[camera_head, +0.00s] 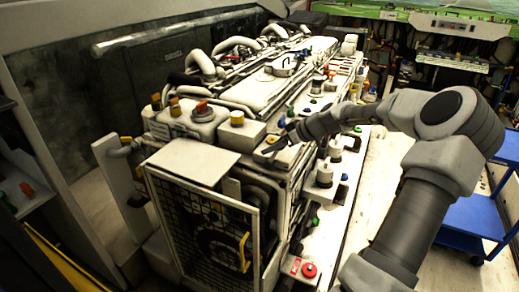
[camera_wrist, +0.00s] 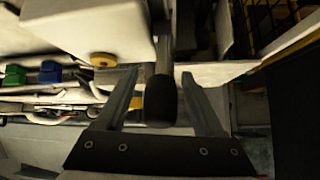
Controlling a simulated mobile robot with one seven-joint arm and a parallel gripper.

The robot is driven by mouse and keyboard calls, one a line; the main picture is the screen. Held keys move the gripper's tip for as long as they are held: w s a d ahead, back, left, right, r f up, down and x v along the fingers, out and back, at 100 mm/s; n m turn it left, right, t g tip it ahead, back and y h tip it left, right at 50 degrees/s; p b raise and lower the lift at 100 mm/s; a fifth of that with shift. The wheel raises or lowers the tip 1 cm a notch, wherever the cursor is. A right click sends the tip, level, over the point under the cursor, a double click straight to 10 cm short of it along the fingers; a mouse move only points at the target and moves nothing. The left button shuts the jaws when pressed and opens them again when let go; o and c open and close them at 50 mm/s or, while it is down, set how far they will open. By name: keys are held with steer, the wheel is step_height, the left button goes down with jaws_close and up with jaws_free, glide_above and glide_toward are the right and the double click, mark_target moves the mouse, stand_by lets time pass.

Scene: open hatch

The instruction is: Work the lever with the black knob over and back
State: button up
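The black knob (camera_wrist: 160,100) shows in the wrist view as a dark rounded cylinder on the end of a grey lever (camera_wrist: 162,50). My gripper (camera_wrist: 159,74) is open, with one finger on each side of the knob. Gaps show between the knob and both fingers, so it is not gripped. In the head view my gripper (camera_head: 274,142) reaches in from the right to the top of the engine-like machine (camera_head: 205,160), near its front end. The knob is too small or hidden to make out there.
A yellow cap (camera_wrist: 103,60) and green and blue parts (camera_wrist: 50,72) lie left of the knob in the wrist view. In the head view a yellow-capped post (camera_head: 237,118) stands beside my gripper. A red button (camera_head: 309,270) is at the front, and a blue cart (camera_head: 480,215) stands at right.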

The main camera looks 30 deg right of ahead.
steer(key=shift+s, duration=0.1)
stand_by(0.3)
steer(key=p+v, duration=0.3)
steer(key=v, duration=0.5)
steer(key=shift+s+r, duration=0.3)
steer(key=shift+d, duration=0.1)
stand_by(0.6)
